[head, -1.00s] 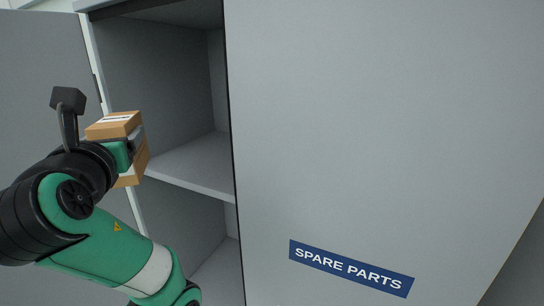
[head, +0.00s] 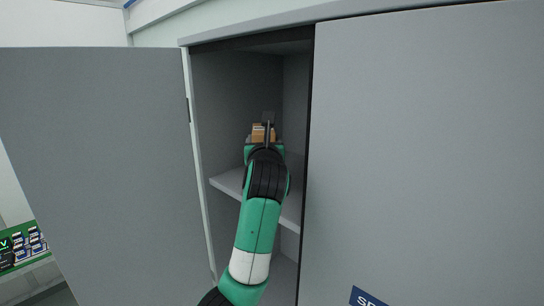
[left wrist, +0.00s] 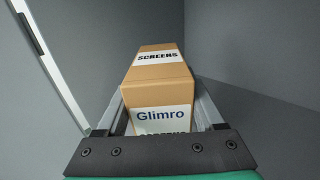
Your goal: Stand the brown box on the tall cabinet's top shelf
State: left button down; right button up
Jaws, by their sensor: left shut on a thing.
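The brown box (head: 262,133) is inside the open left bay of the tall grey cabinet (head: 420,130), over the top shelf (head: 229,182). My left gripper (head: 264,146) is shut on it, with a finger on each side. In the left wrist view the box (left wrist: 158,92) shows labels reading "SCREENS" and "Glimro" between the fingers of the left gripper (left wrist: 160,112). My arm hides most of the box in the head view. I cannot tell whether the box's base touches the shelf. My right gripper is not in view.
The left door (head: 95,150) stands swung open; the right door with its blue sign (head: 368,299) is shut beside the bay. The cabinet's left frame edge (head: 196,140) is close to the arm. A green rack of small items (head: 22,246) is at the far left.

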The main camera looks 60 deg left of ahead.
pick_arm(q)
jog(key=w, duration=0.1)
jog(key=w+a, duration=0.1)
jog(key=shift+w+a+f+p, duration=0.1)
jog(key=shift+w+f+p, duration=0.15)
jog(key=shift+w+p, duration=0.05)
notch_tip(320, 180, down, 2)
jog(key=shift+s+f, duration=0.15)
jog(key=shift+f+p, duration=0.65)
jog(key=shift+f, duration=1.2)
jog(key=shift+w+f, duration=0.2)
jog(key=shift+f, duration=0.1)
